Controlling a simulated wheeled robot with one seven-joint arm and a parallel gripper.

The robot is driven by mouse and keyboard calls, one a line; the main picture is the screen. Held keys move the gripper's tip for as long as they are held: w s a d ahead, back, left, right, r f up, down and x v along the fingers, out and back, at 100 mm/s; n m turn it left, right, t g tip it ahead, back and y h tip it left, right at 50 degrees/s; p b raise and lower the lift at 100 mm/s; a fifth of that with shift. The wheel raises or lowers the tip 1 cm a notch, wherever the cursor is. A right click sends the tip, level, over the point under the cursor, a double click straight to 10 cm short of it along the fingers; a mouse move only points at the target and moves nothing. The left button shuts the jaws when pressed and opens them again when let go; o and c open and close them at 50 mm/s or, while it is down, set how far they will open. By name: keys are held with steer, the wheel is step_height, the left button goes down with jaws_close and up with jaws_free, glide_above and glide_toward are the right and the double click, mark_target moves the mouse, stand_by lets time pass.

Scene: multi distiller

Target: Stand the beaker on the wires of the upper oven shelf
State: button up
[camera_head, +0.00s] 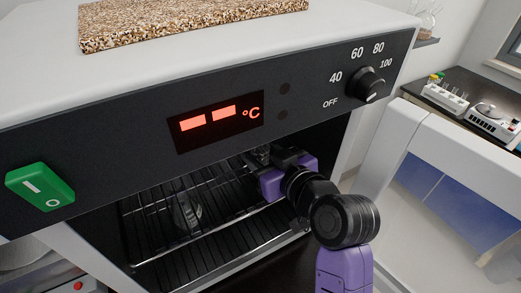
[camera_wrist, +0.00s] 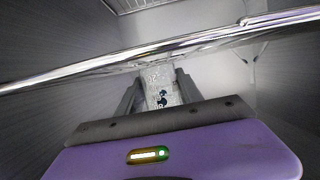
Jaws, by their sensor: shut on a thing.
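A clear glass beaker (camera_wrist: 160,92) with printed markings sits between the two fingers of my gripper (camera_wrist: 157,84) in the wrist view. The gripper is shut on it. In the head view my gripper (camera_head: 260,157) reaches into the oven on the right side, just under the control panel, near the upper wire shelf (camera_head: 222,188). The held beaker is mostly hidden there. A bright metal bar (camera_wrist: 230,39) crosses the wrist view just beyond the fingertips. I cannot tell whether the beaker touches the wires.
Another glass vessel (camera_head: 187,212) stands inside the oven at left, seen among the wires; its exact shelf is unclear. A lower wire shelf (camera_head: 210,252) lies beneath. The control panel (camera_head: 110,135) overhangs the opening, and the open oven door (camera_head: 400,150) stands at right.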

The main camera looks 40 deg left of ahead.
steer(key=shift+f, duration=0.1)
steer(key=shift+f, duration=0.15)
steer(key=o, duration=1.4)
steer(key=shift+r, duration=0.25)
steer(key=b+v, duration=0.2)
steer(key=v, duration=1)
